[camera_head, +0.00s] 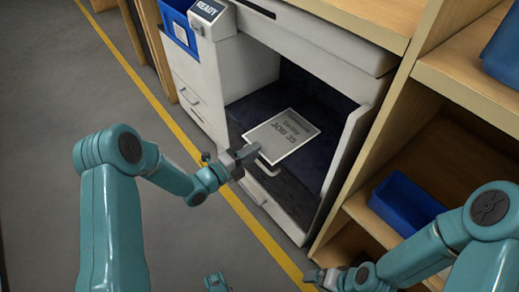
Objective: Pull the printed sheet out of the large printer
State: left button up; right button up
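The large printer (238,62) is a white machine with a dark open bay in its front. The printed sheet (290,128), pale grey with dark print, lies in this bay, its near edge towards the bay's opening. My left gripper (247,156) is at the sheet's near left edge, its fingertips overlapping that edge in the picture. Whether its fingers are closed on the sheet is too small to tell. My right gripper (316,276) is low in the picture, in front of the printer's lower right corner and away from the sheet; its finger opening is unclear.
A small READY display (208,10) and a blue tray (180,27) are at the printer's upper left. A wooden shelf (358,212) with a blue bin (405,203) stands to the right. A yellow line (184,140) runs along the clear grey floor.

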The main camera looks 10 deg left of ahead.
pick_arm(q)
jog(key=shift+c, duration=0.4)
grip_shut()
jog(key=b+v, duration=0.3)
jog(key=v, duration=1.3)
dwell(0.3)
